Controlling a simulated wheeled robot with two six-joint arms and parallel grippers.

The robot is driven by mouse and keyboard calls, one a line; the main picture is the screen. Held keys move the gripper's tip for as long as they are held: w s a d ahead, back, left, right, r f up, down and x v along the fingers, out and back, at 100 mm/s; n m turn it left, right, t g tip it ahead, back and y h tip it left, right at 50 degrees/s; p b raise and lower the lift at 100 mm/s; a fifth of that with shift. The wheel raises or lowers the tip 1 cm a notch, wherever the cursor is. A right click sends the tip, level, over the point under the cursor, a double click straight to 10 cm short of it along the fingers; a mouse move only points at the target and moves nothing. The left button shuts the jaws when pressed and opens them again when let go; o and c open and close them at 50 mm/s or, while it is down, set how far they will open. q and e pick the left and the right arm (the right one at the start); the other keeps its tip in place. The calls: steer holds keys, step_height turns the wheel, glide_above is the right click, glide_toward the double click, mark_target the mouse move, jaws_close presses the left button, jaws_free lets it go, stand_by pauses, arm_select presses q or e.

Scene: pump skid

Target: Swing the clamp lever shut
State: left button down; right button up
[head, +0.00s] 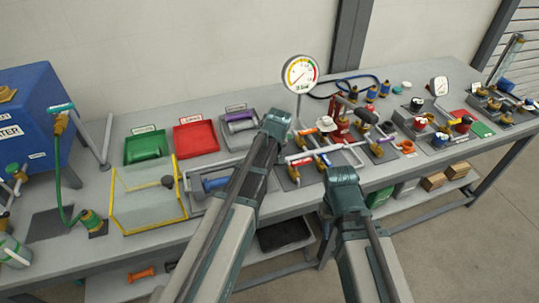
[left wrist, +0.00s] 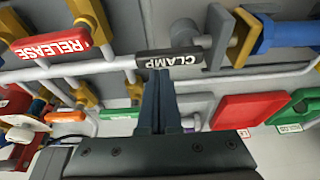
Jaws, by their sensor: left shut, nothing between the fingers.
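The clamp lever's black handle (left wrist: 170,59), marked CLAMP, lies across the upper middle of the left wrist view. A grey rod runs up to its left end. My left gripper (left wrist: 158,75) is shut and empty, its fingertips at the handle's lower edge; I cannot tell whether they touch it. A red handle marked RELEASE (left wrist: 55,46) lies to the left. In the head view my left gripper (head: 277,119) is over the bench beside the gauge, and the clamp handle cannot be made out there. My right gripper (head: 342,174) is at the bench's front edge, fingers unclear.
A round gauge (head: 300,74) stands behind my left gripper. A blue bar (head: 215,184) lies left of my left arm, near a yellow-edged clear box (head: 147,205). Red (head: 195,137) and green (head: 132,153) trays lie behind. Valves and fittings crowd the right side.

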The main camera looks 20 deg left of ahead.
arm_select(q)
steer(key=shift+s+d+m+h, duration=0.25)
steer(key=shift+m+h, duration=0.15)
steer(key=shift+m, duration=0.5)
steer(key=m, duration=0.2)
steer(key=shift+s+d+m+t+h, duration=0.3)
steer(key=shift+s, duration=0.05)
steer(key=m, duration=0.1)
steer(key=m+h, duration=0.1)
steer(key=s+m, duration=0.1)
steer(key=shift+s+d+m, duration=0.1)
steer(key=shift+d+m, duration=0.15)
steer(key=shift+m, duration=0.05)
steer(key=m, duration=0.1)
steer(key=s+m+h, duration=0.1)
steer(key=m, duration=0.1)
steer(key=shift+d+m, duration=0.1)
steer(key=shift+m, duration=0.2)
steer(key=m, duration=0.1)
steer(key=s+m+h, duration=0.1)
steer(key=m+g, duration=0.1)
steer(key=m, duration=0.1)
steer(key=shift+s+h, duration=0.25)
steer(key=shift+h, duration=0.05)
steer(key=shift+w+a, duration=0.1)
steer(key=shift+a, duration=0.15)
steer(key=shift+w+a, duration=0.35)
steer(key=shift+a, duration=0.2)
steer(key=shift+w+d, duration=0.1)
